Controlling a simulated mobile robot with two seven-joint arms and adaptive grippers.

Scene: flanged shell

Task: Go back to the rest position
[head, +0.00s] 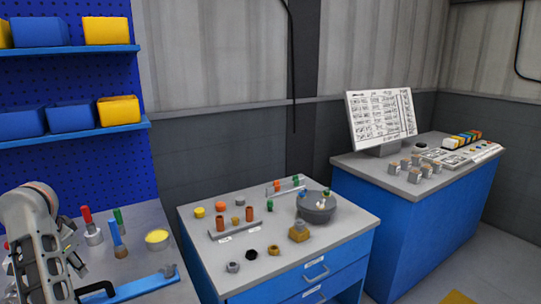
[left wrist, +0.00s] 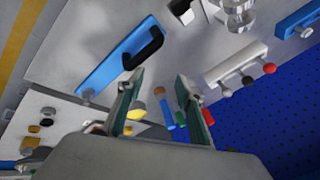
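My left arm (head: 38,240) stands at the left edge of the head view, over the grey worktop by the blue pegboard. In the left wrist view the two fingers of my left gripper (left wrist: 160,76) are spread apart with nothing between them. Beyond them lies a blue bar (left wrist: 118,62) with a black handle (left wrist: 143,47), apart from the fingers. The same blue bar (head: 146,286) shows at the lower left of the head view. My right gripper is in neither view.
Brushes and red- and green-handled tools (head: 90,228) stand beside a yellow-topped pot (head: 157,238). A middle bench (head: 200,270) carries a grey bowl (head: 317,211), a rack (head: 233,232) with orange cylinders and several small parts. A blue cabinet (head: 400,235) holds a sign board (head: 380,117).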

